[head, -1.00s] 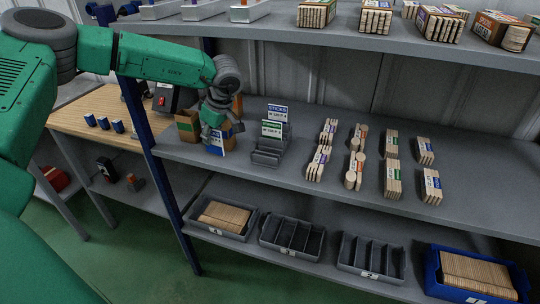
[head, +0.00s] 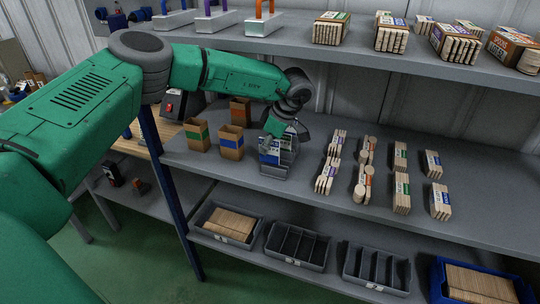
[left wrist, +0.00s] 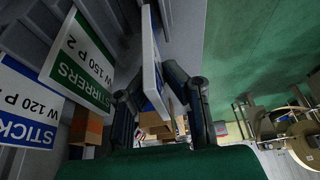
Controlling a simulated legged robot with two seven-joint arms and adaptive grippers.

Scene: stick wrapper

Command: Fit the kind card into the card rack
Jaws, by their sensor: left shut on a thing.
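My left gripper (head: 284,124) is shut on the kind card (head: 268,157), a white card with a blue band. It holds the card upright at the card rack (head: 274,173), a grey stepped stand on the middle shelf. In the left wrist view the held card (left wrist: 153,65) is seen nearly edge-on between the fingers (left wrist: 163,108). Beside it stand a green STIRRERS card (left wrist: 80,60) and a blue STICKS card (left wrist: 27,105). I cannot tell whether the held card's lower edge is in a slot. The arm partly hides the rack. My right gripper is not in view.
Small cartons with blue (head: 231,142) and green (head: 197,135) bands stand left of the rack. Stick bundles (head: 326,176) stand close on its right. The upper shelf (head: 350,50) is above and behind. Bins (head: 297,247) sit on the lower shelf. Shelf in front of the rack is clear.

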